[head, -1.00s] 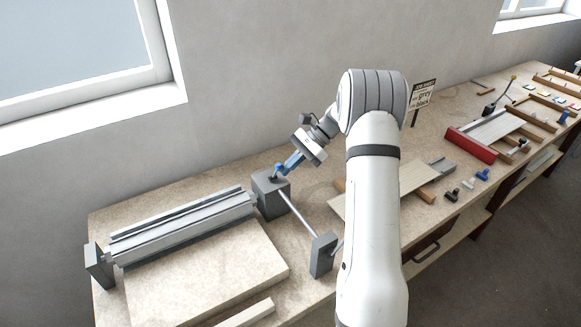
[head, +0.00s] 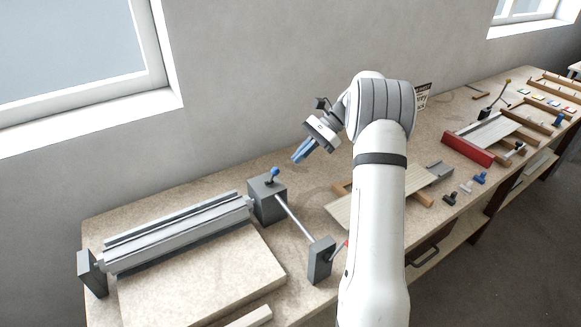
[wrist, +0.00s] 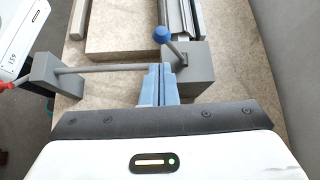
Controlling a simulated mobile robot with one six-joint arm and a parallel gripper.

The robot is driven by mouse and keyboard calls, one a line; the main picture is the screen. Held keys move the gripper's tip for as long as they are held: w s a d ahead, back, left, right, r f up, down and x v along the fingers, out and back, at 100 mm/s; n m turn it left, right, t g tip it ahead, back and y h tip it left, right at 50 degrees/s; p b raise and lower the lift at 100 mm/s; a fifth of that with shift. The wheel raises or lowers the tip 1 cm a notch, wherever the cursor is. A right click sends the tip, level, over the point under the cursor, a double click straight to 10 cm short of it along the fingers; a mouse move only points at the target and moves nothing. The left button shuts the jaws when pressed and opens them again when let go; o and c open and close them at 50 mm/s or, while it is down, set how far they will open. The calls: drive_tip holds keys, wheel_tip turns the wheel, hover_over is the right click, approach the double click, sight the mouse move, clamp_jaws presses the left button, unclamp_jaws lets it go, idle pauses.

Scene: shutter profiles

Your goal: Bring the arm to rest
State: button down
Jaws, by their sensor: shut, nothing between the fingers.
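My gripper (head: 298,157) has blue fingers and hangs in the air above the bench, up and to the right of a small lever with a blue ball knob (head: 275,171). The fingers are shut with nothing between them. In the wrist view my gripper (wrist: 160,70) points toward the grey block (wrist: 195,65), and the blue knob (wrist: 161,34) shows apart from and beyond the fingertips. My white arm bends over the bench, and its upper part hides some of the things behind it.
Grey metal rollers or profiles (head: 180,235) lie at left between grey blocks. A rod (head: 293,219) runs to another grey block (head: 320,262). A red-fronted tray (head: 468,147) and small blue and black pieces lie at right. The wall with windows stands behind the bench.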

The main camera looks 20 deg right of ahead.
drive_tip(key=shift+d+r, duration=0.35)
drive_tip(key=shift+d, duration=0.25)
drive_tip(key=shift+a, duration=0.1)
